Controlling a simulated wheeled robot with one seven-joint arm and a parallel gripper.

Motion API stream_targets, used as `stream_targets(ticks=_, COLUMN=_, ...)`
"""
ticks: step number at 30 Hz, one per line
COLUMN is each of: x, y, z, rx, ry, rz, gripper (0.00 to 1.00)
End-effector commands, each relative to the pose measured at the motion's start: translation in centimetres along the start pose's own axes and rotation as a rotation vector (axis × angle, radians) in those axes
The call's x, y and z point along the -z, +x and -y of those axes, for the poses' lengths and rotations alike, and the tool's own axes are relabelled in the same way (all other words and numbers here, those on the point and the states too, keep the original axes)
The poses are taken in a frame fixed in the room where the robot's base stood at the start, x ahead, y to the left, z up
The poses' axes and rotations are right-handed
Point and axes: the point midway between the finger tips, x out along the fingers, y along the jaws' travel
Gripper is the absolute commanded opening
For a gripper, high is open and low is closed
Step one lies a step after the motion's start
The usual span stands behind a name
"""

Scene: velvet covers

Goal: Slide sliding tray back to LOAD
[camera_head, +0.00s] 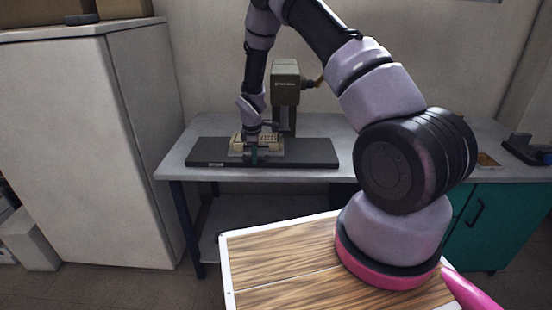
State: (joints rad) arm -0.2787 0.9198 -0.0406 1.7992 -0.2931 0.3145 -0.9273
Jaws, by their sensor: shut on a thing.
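The sliding tray (270,147) is a small beige tray with rows of marks or slots on top. It lies on a long dark base plate (318,153) on the grey table, in front and to the left of an olive-green press-like machine (286,84). My gripper (253,158) points down at the tray's front edge and is shut on it. A small dark teal part shows at the fingertips; the exact grip is too small to make out. The gripper and wrist hide part of the tray. No LOAD marking is readable.
The grey table (180,160) has bare room left and right of the base plate. A tall white cabinet (85,140) stands close on the left. A teal cabinet (485,225) is under the table's right side, with a dark device (527,148) above it.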

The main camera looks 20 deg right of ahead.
Motion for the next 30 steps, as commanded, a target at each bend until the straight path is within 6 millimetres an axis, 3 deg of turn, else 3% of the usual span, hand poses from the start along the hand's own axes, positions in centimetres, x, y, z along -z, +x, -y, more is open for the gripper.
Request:
stream_targets(ticks=1, x=1.7, y=0.0, z=-0.1, rx=-0.003, ry=-0.005, rz=-0.003, gripper=0.0)
stream_targets(ticks=6, x=6.3, y=0.0, z=-0.1, rx=-0.004, ry=-0.004, rz=-0.004, gripper=0.0)
stream_targets(ticks=15, x=12.6, y=0.0, z=-0.2, rx=-0.002, ry=-0.002, rz=-0.003, gripper=0.0)
stream_targets(ticks=21, x=15.0, y=0.0, z=-0.2, rx=-0.001, ry=-0.001, rz=-0.002, gripper=0.0)
stream_targets(ticks=30, x=16.1, y=0.0, z=-0.3, rx=-0.001, ry=0.0, rz=-0.003, gripper=0.0)
